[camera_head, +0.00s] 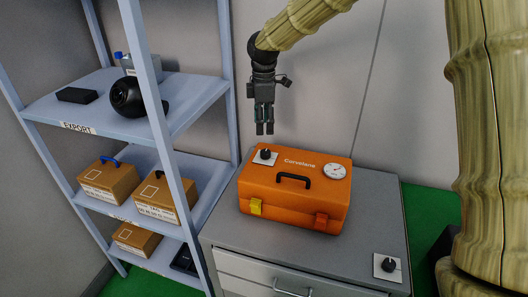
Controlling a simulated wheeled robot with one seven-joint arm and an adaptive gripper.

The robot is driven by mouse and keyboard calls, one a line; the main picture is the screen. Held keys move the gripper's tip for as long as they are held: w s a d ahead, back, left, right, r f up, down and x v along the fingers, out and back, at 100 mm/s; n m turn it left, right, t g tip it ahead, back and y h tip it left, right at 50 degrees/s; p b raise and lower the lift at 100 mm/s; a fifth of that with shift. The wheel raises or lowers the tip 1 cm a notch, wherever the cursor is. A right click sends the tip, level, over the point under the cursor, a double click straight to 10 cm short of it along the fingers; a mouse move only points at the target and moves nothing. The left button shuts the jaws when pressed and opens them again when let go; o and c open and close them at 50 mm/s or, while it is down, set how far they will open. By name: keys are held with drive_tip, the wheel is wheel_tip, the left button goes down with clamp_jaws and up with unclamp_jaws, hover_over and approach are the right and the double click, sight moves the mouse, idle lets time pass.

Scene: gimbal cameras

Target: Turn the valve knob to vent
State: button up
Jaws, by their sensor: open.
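An orange case (292,203) marked "Corvelane" sits on a grey cabinet. A black valve knob (265,153) on a white square plate is at the back left of the case's lid. A round white gauge (334,171) is at the lid's right. A second black knob (388,265) on a white plate sits at the cabinet top's front right corner. I cannot read which knob is marked vent. My gripper (264,130) is open and empty, pointing down above the back left of the case, close over the lid knob. Contact with the knob does not show.
A blue-grey shelf rack (95,117) stands at the left with several cardboard boxes and a black round device (126,97). The case has a black handle (293,180) and yellow and orange latches. The grey cabinet top (372,215) is clear right of the case.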

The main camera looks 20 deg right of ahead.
sight(266, 151)
drive_tip(key=f+p, duration=0.1)
drive_tip(key=f, duration=0.2)
drive_tip(key=f+p, duration=0.1)
drive_tip(key=f, duration=0.6)
drive_tip(key=shift+s+d+f+p, duration=0.2)
drive_tip(key=shift+d+p, duration=0.1)
drive_tip(key=shift+p, duration=0.1)
drive_tip(key=c, duration=1)
